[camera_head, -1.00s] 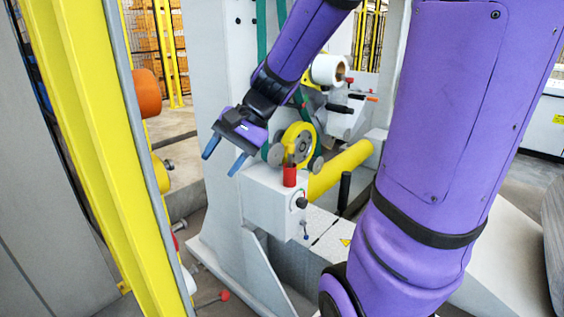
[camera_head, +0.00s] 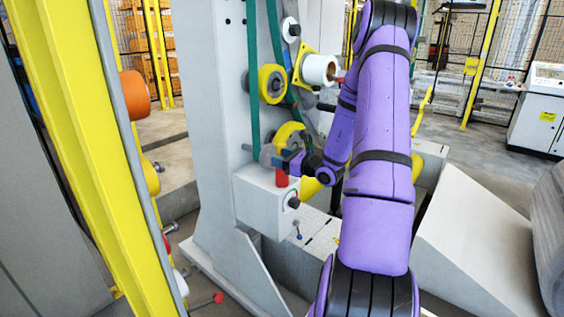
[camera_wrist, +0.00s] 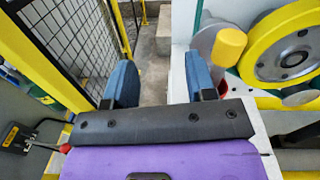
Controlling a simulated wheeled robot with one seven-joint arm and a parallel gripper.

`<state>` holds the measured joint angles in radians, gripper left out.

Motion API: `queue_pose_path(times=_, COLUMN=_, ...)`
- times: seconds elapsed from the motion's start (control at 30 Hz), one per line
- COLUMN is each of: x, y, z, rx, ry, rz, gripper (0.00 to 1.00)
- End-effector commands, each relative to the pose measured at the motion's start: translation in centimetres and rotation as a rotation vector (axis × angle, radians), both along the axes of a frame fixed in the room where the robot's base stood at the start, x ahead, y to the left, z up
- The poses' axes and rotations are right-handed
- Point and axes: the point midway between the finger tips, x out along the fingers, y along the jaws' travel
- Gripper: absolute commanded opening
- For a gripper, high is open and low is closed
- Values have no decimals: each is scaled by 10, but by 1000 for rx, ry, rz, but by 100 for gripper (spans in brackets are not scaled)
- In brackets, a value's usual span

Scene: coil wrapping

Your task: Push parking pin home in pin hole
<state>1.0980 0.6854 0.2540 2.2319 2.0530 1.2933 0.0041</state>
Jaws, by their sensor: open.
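There a yellow cylindrical knob (camera_wrist: 229,46) stands just right of the right finger, in front of a grey disc. I cannot tell for sure which of these is the parking pin. The pin hole is not visible; the gripper may hide it.
A yellow-rimmed wheel (camera_wrist: 288,48) stands close on the right in the wrist view. The grey machine column (camera_head: 215,130) rises behind the box. A black knob (camera_head: 293,202) is on the box's side. A yellow post (camera_head: 85,150) stands at the left.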

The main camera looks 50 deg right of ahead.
Motion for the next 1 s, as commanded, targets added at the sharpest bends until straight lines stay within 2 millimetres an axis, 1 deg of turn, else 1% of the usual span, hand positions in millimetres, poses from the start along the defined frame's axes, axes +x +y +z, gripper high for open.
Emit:
queue_pose_path(times=0.03, x=-6, y=-18, z=-13, rx=40, ry=-3, rz=-62, gripper=51)
queue_pose_path(times=0.1, x=-13, y=-36, z=-26, rx=81, ry=-8, rz=-134, gripper=51)
queue_pose_path(times=0.2, x=-19, y=-53, z=-38, rx=117, ry=-15, rz=-201, gripper=51)
queue_pose_path(times=0.23, x=-20, y=-56, z=-40, rx=124, ry=-16, rz=-212, gripper=51)
queue_pose_path(times=0.3, x=-19, y=-60, z=-43, rx=131, ry=-19, rz=-228, gripper=51)
queue_pose_path(times=0.37, x=-14, y=-61, z=-43, rx=133, ry=-19, rz=-231, gripper=51)
queue_pose_path(times=0.6, x=21, y=-64, z=-43, rx=131, ry=-19, rz=-229, gripper=51)
queue_pose_path(times=0.7, x=30, y=-65, z=-43, rx=132, ry=-19, rz=-231, gripper=51)
queue_pose_path(times=0.87, x=38, y=-66, z=-44, rx=132, ry=-18, rz=-230, gripper=51)
queue_pose_path(times=1.0, x=56, y=-70, z=-45, rx=132, ry=-19, rz=-228, gripper=51)
